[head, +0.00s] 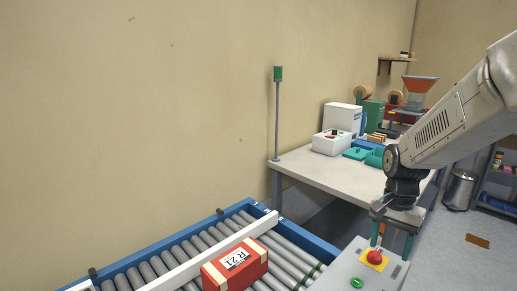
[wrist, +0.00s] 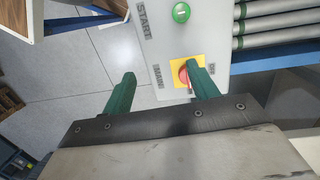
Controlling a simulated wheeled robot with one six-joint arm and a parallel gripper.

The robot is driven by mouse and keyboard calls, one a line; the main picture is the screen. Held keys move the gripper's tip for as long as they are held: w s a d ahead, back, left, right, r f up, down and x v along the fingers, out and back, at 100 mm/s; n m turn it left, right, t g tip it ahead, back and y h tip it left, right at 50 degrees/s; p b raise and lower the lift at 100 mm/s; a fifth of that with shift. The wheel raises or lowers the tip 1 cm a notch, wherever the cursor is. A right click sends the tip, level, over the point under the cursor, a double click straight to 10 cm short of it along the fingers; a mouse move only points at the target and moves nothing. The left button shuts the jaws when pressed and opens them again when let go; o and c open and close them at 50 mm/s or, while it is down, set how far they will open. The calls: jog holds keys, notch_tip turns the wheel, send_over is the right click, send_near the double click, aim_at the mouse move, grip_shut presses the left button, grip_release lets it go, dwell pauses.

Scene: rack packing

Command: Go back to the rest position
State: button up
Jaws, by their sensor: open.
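My gripper (head: 393,243) hangs from my arm at the right of the head view, over the grey control panel (head: 348,268). Its two green fingers stand apart, with nothing held between them. In the wrist view, my gripper (wrist: 160,82) also shows open, with floor and the panel's edge beyond the fingers. The right finger partly covers the red emergency button (wrist: 184,75) on its yellow plate. I cannot tell from the wrist view how far the fingers are from the panel.
A red box (head: 236,268) labelled R 21 sits on the roller conveyor (head: 190,247). A green button (head: 357,282) is on the panel. Open floor (head: 455,240) lies at right.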

jog(key=s+a+r+n+t, duration=0.1)
jog(key=s+a+r+n, duration=0.1)
jog(key=s, duration=0.5)
jog(key=s+a+r+n+t, duration=0.1)
jog(key=s+a+r+n, duration=0.1)
jog(key=s+r+n, duration=0.2)
jog(key=s+a+r+n+t, duration=0.1)
jog(key=s+r, duration=0.4)
jog(key=s, duration=0.6)
jog(key=shift+s+a+r+n, duration=0.25)
jog(key=shift+a+r+n, duration=0.25)
jog(key=shift+n, duration=0.7)
jog(key=shift+a+f, duration=0.1)
